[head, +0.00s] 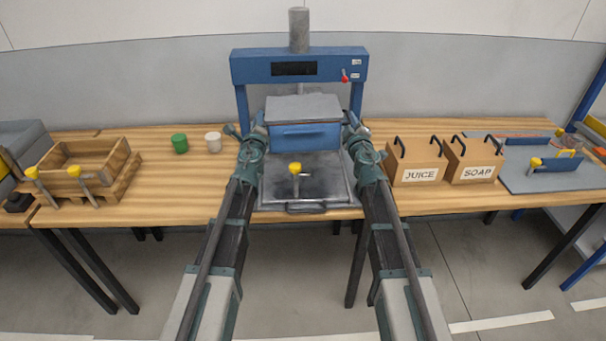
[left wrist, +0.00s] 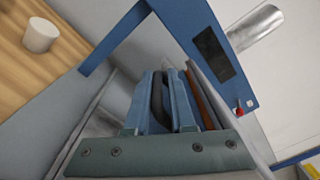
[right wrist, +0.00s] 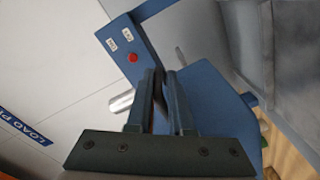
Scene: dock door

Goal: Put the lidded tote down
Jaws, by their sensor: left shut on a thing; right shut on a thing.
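The lidded tote (head: 304,136) is blue with a flat grey lid (head: 303,108). It is level, in front of the blue press frame and behind the grey plate's yellow-knobbed post. I cannot tell whether its underside touches the plate. My left gripper (head: 258,124) is shut on its left side, and my right gripper (head: 350,124) is shut on its right side. The left wrist view shows the left jaws (left wrist: 162,98) closed on a dark handle piece. The right wrist view shows the right jaws (right wrist: 163,98) closed, with the blue tote wall (right wrist: 212,98) alongside.
The blue press frame (head: 300,66) rises behind the tote. The grey plate (head: 325,185) carries a yellow-knobbed clamp (head: 295,169). Green (head: 180,143) and white (head: 213,142) cups stand left. JUICE (head: 417,163) and SOAP (head: 472,160) boxes stand right. A wooden crate (head: 92,158) is far left.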

